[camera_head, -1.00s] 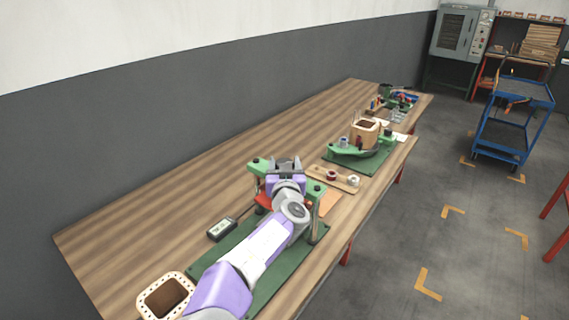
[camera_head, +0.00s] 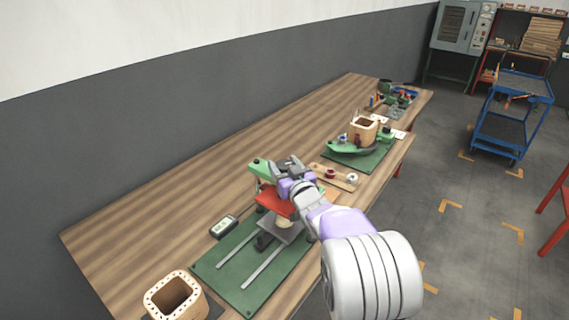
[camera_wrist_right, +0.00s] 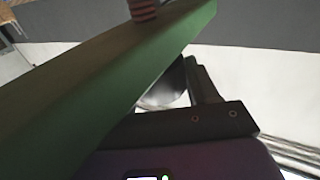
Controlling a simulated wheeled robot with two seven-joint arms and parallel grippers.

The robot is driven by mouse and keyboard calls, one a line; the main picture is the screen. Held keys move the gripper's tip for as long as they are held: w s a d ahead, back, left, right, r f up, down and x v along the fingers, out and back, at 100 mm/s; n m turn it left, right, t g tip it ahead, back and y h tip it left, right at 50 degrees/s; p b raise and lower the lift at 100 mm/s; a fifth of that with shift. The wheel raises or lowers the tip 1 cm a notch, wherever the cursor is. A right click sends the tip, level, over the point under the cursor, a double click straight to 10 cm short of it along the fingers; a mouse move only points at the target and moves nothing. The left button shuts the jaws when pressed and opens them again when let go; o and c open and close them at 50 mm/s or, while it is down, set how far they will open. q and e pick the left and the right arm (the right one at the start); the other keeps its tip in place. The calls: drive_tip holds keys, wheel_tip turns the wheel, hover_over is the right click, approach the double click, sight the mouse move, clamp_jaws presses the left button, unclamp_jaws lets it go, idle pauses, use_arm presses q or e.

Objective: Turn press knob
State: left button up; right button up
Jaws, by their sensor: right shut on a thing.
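The press (camera_head: 262,167) has a green top beam, a red plate (camera_head: 273,200) below it and a grey plate on two rails over a green mat. My right gripper (camera_head: 287,164) is at the top of the press, shut on the press knob. The knob is hidden by the gripper in the head view. In the right wrist view the press's green beam (camera_wrist_right: 110,75) crosses diagonally. A partly seen, rounded grey piece, perhaps the knob (camera_wrist_right: 165,95), lies between the beam and a dark finger (camera_wrist_right: 205,85). My left gripper is not in view.
A drilled wooden coil former (camera_head: 174,295) stands at the near end of the bench and a small meter (camera_head: 223,227) left of the mat. A wooden strip with spools (camera_head: 338,178) and a green fixture (camera_head: 352,146) stand beyond the press. The bench's left side is clear.

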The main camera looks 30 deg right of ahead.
drive_tip(key=shift+f+y, duration=0.1)
drive_tip(key=shift+y, duration=0.3)
drive_tip(key=o, duration=1)
drive_tip(key=shift+c, duration=0.2)
drive_tip(key=shift+s+p, duration=0.3)
drive_tip(key=shift+p, duration=0.05)
drive_tip(key=s+p, duration=0.3)
drive_tip(key=s, duration=0.4)
drive_tip(key=shift+a, duration=0.45)
